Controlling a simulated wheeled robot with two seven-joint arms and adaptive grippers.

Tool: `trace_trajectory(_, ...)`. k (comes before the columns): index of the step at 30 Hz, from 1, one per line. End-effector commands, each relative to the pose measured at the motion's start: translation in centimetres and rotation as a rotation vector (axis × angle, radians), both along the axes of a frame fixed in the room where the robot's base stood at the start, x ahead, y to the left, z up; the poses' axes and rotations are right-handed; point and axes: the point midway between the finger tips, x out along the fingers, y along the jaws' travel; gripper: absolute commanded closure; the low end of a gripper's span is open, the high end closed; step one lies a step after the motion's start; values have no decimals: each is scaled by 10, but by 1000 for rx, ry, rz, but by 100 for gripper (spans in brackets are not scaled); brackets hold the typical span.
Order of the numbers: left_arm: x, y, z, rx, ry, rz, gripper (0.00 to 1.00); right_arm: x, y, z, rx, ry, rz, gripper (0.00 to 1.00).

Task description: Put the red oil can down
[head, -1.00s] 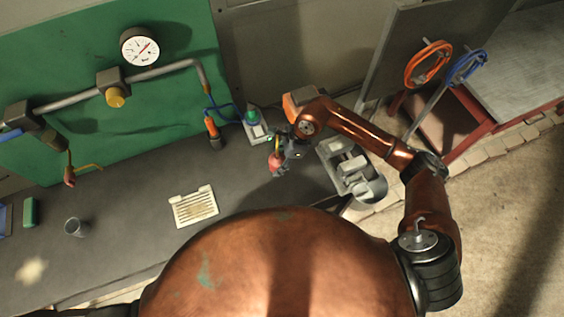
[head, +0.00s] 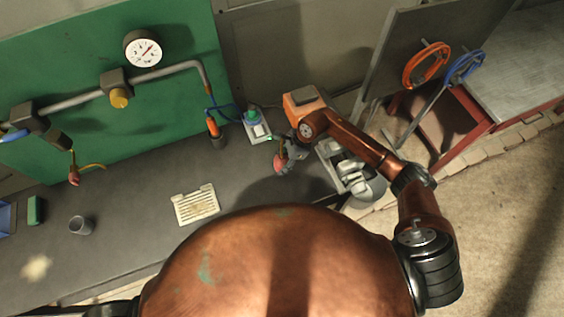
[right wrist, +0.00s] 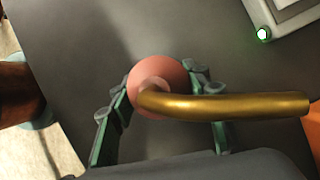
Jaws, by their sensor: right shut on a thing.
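The red oil can (head: 280,163) is in my right gripper (head: 286,157), above the dark bench top (head: 130,185) on its right part. In the right wrist view the red can body (right wrist: 172,70) sits between the two fingers of the right gripper (right wrist: 160,92), and its brass spout (right wrist: 225,104) points right. My fingers are shut on the can. I cannot tell whether the can's base touches the bench. My left gripper is not in view.
A pale slotted plate (head: 196,204) and a grey cup (head: 80,225) are on the bench. A box with a green button (head: 254,124) and an orange-handled tool (head: 213,128) stand at the back. A grey tray (head: 345,172) is right of the gripper.

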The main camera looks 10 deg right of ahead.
Motion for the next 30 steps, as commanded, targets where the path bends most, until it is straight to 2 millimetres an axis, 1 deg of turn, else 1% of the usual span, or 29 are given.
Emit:
trace_trajectory(1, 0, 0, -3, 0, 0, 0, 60, 0, 0, -2, 1, -1, 1, 89)
trace_trajectory(2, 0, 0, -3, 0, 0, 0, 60, 0, 0, -3, 0, 0, 0, 56)
trace_trajectory(9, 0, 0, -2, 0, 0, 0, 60, 0, 0, -2, 0, 0, 0, 39)
trace_trajectory(17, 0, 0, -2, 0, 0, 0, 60, 0, 0, -1, 0, 0, 0, 39)
trace_trajectory(21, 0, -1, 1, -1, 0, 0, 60, 1, -1, 5, 0, -2, -1, 39)
trace_trajectory(23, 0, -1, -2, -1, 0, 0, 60, 1, -5, 11, -1, -3, 0, 39)
trace_trajectory(26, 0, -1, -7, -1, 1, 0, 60, 1, -13, 28, -3, -4, 0, 39)
trace_trajectory(30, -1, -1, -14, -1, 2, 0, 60, 0, -25, 56, -3, -4, 0, 39)
